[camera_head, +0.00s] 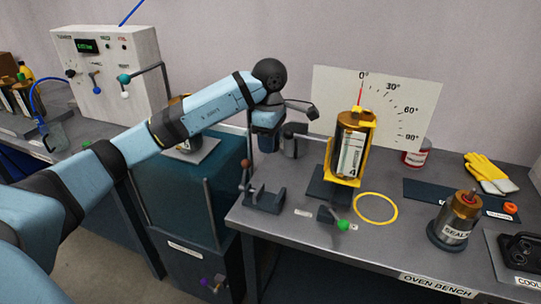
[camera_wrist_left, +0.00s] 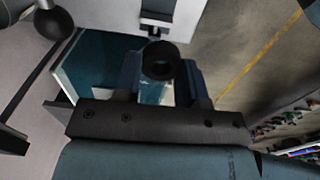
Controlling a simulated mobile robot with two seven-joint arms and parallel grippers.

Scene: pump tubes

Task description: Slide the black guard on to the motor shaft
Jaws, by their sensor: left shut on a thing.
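My left gripper (camera_head: 265,140) hangs over the back left of the bench. In the left wrist view its two fingers (camera_wrist_left: 162,82) are shut on a short black ring-shaped piece with a round hole, which looks like the black guard (camera_wrist_left: 160,60). In the head view I cannot make out the guard clearly. A copper-topped motor (camera_head: 352,145) with a white label stands upright in a yellow cradle, right of my left gripper and apart from it. Another copper-topped cylinder (camera_head: 459,217) with a short top shaft stands at the bench's right. My right gripper is out of view.
A white dial board (camera_head: 400,105) stands behind the cradle. A yellow ring (camera_head: 395,212) and yellow gloves (camera_head: 485,168) lie on the bench. A teal cabinet (camera_head: 175,195) adjoins it.

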